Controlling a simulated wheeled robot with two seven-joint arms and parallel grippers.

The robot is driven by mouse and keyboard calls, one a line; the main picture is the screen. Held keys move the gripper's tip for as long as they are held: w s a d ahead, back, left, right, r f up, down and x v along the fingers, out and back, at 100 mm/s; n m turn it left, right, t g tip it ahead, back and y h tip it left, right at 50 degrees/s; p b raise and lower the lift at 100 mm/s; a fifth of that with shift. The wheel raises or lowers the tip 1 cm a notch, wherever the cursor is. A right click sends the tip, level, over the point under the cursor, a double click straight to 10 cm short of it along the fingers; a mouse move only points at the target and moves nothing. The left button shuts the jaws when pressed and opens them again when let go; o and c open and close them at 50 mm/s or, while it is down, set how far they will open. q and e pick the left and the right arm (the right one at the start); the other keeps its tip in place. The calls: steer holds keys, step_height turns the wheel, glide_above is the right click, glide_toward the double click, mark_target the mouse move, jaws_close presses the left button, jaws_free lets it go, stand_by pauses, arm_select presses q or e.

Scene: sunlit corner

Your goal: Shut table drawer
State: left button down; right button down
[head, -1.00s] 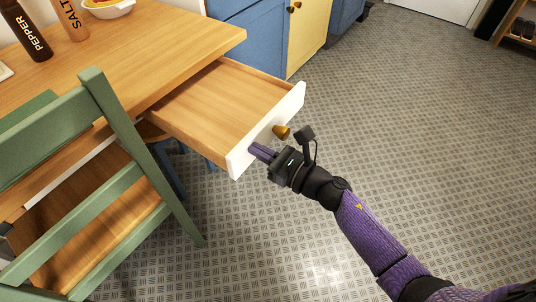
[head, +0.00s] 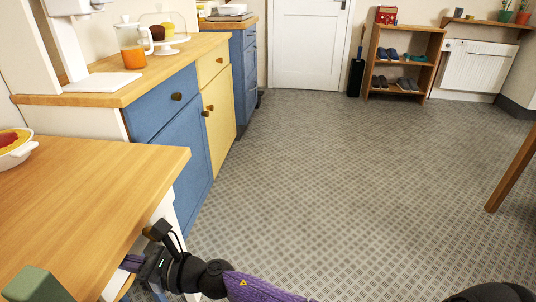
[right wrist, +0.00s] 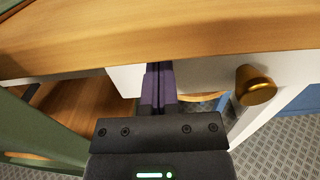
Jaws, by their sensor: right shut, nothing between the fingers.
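The wooden table (head: 95,190) fills the lower left of the head view. Its drawer front (right wrist: 215,72) is white with a brass knob (right wrist: 257,85), just under the tabletop edge in the right wrist view. The drawer's inside is hidden; the front looks close in to the table, but I cannot tell if it is flush. My right gripper (head: 130,263) is shut and empty, its purple fingers (right wrist: 158,82) pointing at the front left of the knob. Whether they touch it is unclear. My left gripper is not in view.
A green chair (head: 35,286) stands at the lower left. Blue and yellow cabinets (head: 178,135) stand beyond the table. A bowl (head: 14,148) sits on the table. A shoe rack (head: 402,60) and a door (head: 308,45) are far off.

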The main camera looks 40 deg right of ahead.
steer(key=shift+w+a, duration=0.4)
steer(key=shift+w, duration=0.1)
